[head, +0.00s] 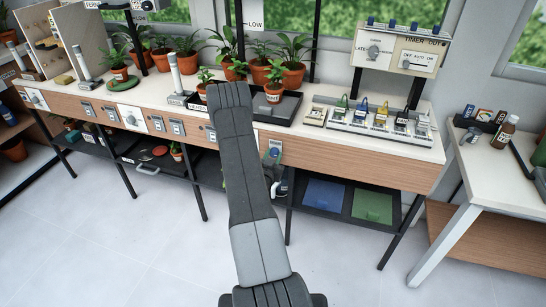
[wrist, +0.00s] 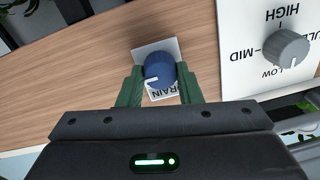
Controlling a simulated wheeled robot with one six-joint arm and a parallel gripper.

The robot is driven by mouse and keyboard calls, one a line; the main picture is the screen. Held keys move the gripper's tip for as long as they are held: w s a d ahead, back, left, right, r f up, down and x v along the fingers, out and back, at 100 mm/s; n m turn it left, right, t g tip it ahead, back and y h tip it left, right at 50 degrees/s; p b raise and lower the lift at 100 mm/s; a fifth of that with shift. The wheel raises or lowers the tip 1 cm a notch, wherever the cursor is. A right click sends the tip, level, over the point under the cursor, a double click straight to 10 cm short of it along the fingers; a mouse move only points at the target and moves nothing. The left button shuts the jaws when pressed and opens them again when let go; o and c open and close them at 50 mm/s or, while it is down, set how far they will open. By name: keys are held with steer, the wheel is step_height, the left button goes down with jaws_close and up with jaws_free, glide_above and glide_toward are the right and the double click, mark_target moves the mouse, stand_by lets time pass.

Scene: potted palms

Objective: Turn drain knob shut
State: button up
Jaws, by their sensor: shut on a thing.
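The drain knob (wrist: 159,69) is a round blue knob on the wooden front of the bench in the wrist view. A white label reading "DRAIN" (wrist: 163,91) lies behind it and is partly covered. A white pointer mark shows on the knob's lower left side. My gripper (wrist: 158,77) has one green finger on each side of the knob and is shut on it. In the head view my arm hides most of the area around the gripper, and I cannot make out the fingers there.
A grey knob (wrist: 286,48) on a white panel marked HIGH, MID and LOW sits right of the gripper. The long bench (head: 330,146) carries potted palms (head: 285,75) and a timer box (head: 401,45). A side table (head: 482,165) stands right. The floor in front is clear.

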steer(key=n+b, duration=0.3)
steer(key=b, duration=0.1)
steer(key=shift+f, duration=0.2)
steer(key=n+b, duration=0.3)
steer(key=n, duration=0.2)
steer(key=shift+a+r+b, duration=0.1)
steer(key=shift+b, duration=0.25)
steer(key=n+b, duration=0.1)
steer(key=n, duration=0.3)
steer(key=shift+a+r+g, duration=0.1)
steer(key=shift+g, duration=0.3)
steer(key=n, duration=0.5)
steer(key=shift+h, duration=0.4)
steer(key=shift+w+n, duration=0.1)
steer(key=shift+n, duration=0.2)
steer(key=o, duration=1)
steer(key=shift+c, duration=0.2)
